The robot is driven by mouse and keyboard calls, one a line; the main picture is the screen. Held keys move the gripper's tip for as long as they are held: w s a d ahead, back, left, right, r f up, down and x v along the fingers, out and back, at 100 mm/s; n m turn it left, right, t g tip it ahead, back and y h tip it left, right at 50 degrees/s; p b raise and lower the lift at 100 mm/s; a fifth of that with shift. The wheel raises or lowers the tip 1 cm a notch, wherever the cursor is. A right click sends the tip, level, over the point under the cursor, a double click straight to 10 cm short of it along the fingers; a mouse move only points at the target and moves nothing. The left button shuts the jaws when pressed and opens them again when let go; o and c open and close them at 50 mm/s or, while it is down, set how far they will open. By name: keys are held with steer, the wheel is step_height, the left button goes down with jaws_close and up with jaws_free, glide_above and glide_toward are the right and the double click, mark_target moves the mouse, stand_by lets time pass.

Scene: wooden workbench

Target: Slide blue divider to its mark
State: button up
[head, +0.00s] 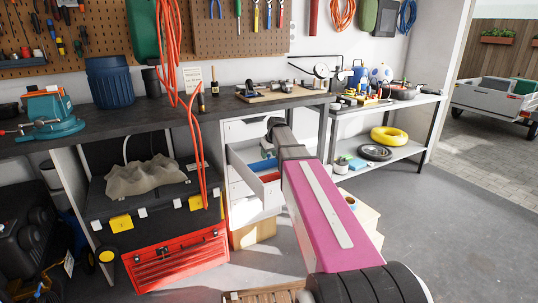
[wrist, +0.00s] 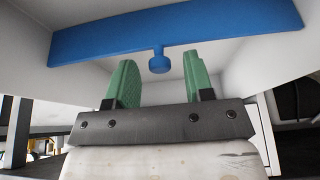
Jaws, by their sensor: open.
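The blue divider (wrist: 175,33) spans across the white drawer (wrist: 284,55) in the wrist view, with a round blue knob (wrist: 160,62) at its middle. My gripper (wrist: 158,64) is open, its two green fingers pointing toward the divider. The knob appears between the fingertips in the picture, with gaps on both sides; I cannot tell how deep it sits between them. In the head view, a blue strip of the divider (head: 262,165) shows inside the open drawer (head: 243,158); my arm hides the gripper there. I cannot make out the mark.
The dark workbench top (head: 225,105) lies above the drawer. A red tool chest (head: 175,262) and a black case with yellow latches stand to the left. An orange cable (head: 195,140) hangs in front of the bench. A metal shelf (head: 405,152) stands right; the floor there is clear.

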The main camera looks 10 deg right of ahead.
steer(key=v, duration=1)
steer(key=shift+s+r, duration=0.15)
steer(key=shift+r, duration=0.1)
